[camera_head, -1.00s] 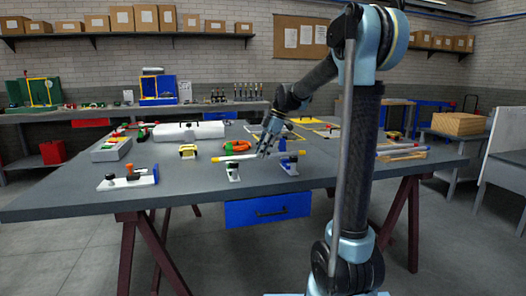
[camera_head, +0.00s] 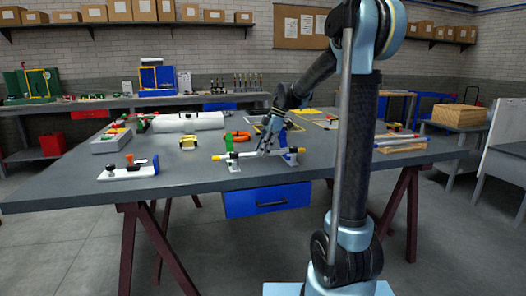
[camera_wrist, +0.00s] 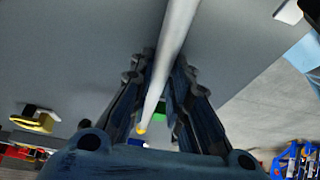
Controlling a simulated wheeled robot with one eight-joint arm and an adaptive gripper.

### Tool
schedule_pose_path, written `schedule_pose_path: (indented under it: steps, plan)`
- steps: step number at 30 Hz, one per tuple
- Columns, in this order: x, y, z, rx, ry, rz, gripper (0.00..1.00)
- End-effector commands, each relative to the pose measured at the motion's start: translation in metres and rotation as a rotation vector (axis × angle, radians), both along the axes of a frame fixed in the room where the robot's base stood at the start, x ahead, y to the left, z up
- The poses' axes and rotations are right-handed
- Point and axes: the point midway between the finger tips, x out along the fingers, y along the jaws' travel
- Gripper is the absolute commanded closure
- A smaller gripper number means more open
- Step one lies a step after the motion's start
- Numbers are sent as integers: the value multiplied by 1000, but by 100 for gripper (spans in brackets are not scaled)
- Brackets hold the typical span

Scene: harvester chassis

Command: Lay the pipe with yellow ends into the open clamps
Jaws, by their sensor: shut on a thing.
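The pipe (camera_head: 250,154) is pale with yellow ends and lies roughly level, left to right, near the table's front edge. My gripper (camera_head: 264,151) is shut on it near its middle, from above. In the wrist view the pipe (camera_wrist: 173,50) runs between the two fingers (camera_wrist: 160,95), with one yellow end low in the picture. Two small clamps on pale bases, a left one (camera_head: 234,166) and a right one (camera_head: 291,160), stand under the pipe near its ends. The pipe is level with their tops; I cannot tell whether it rests in them.
A white cylinder (camera_head: 188,122) lies further back.

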Motion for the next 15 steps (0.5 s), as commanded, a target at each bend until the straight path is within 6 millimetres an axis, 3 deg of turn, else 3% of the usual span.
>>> schedule_pose_path:
  steps: [4, 5, 7, 8, 15]
  plan:
    - [0, 0, 0, 0, 0, 0, 100]
    - [0, 0, 0, 0, 0, 0, 78]
    - [0, 0, 0, 0, 0, 0, 63]
    - [0, 0, 0, 0, 0, 0, 60]
    - [0, 0, 0, 0, 0, 0, 60]
